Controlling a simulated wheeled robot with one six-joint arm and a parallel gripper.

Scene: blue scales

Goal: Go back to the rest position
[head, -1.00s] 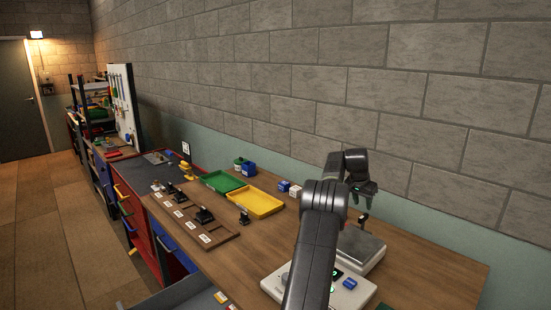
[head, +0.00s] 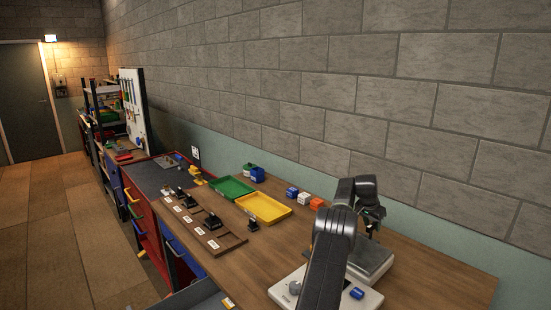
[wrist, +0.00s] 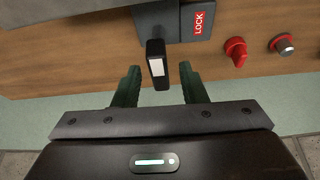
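My gripper (head: 372,222) hangs over the far side of the scale's metal plate (head: 375,258) in the head view, with my arm bent in front of it. In the wrist view its two green fingers (wrist: 160,75) are spread apart. A black lever with a white label (wrist: 157,62) reaches between them, with a gap on both sides. The lever joins a grey block with a red LOCK label (wrist: 197,22). The fingertips are small and dark in the head view.
Green (head: 230,187) and yellow (head: 265,207) trays lie left. Red (wrist: 236,50) and grey (wrist: 284,44) knobs show beside the lever.

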